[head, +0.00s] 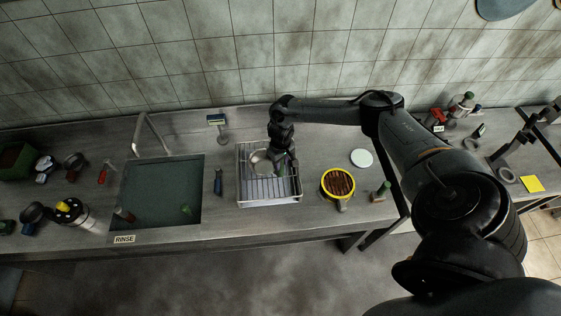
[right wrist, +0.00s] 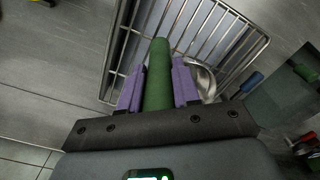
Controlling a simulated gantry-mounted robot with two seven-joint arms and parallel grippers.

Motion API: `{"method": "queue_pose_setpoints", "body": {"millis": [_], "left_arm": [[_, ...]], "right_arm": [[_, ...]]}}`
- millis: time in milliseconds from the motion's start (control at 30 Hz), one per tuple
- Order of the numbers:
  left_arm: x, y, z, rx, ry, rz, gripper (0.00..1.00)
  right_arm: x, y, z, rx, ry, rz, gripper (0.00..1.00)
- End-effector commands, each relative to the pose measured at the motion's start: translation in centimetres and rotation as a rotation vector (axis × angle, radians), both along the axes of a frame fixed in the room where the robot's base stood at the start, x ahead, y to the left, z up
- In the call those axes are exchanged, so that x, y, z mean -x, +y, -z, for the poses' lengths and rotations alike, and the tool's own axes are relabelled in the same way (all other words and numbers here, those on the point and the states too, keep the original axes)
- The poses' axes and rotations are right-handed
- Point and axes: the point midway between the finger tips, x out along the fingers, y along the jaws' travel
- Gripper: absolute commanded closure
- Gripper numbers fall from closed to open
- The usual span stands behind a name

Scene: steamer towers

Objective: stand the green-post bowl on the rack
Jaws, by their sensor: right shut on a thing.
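The wire rack (head: 270,199) stands on the counter right of the sink; its bars also fill the top of the right wrist view (right wrist: 215,25). My right gripper (head: 284,164) is over the rack. In the right wrist view its purple fingers are shut on the green post (right wrist: 158,60), one finger on each side. The pale metal bowl (head: 260,160) shows just left of the gripper in the head view, over the rear part of the rack. Part of it shows behind the right finger in the right wrist view (right wrist: 205,79). I cannot tell whether the bowl touches the rack.
The sink (head: 160,190) lies left of the rack, with a blue-handled tool (head: 218,182) between them. A yellow-rimmed round container (head: 338,183), a white disc (head: 361,158) and a green-topped item (head: 383,190) are to the right. A small stand (head: 218,125) is behind.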

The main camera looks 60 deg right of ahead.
Motion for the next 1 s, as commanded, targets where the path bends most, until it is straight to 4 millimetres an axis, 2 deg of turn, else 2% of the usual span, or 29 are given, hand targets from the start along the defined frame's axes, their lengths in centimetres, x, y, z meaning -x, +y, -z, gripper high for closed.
{"method": "queue_pose_setpoints", "body": {"millis": [300, 333, 500, 1000], "left_arm": [[0.01, -0.07, 0.25, 0.002, 0.0, -0.001, 0.36], [0.01, -0.08, 0.22, 0.004, 0.001, -0.002, 0.36], [-0.01, -0.25, 0.19, 0.01, 0.001, -0.006, 0.36], [0.0, -0.25, 0.23, 0.011, 0.001, -0.007, 0.36]], "right_arm": [[-0.08, -0.01, 0.45, 0.0, -0.002, 0.0, 1.0], [-0.08, -0.02, 0.41, 0.0, -0.002, 0.0, 0.66], [-0.05, -0.02, 0.41, 0.0, -0.001, 0.0, 0.4], [0.01, -0.01, 0.27, 0.0, 0.0, 0.0, 0.39]]}}
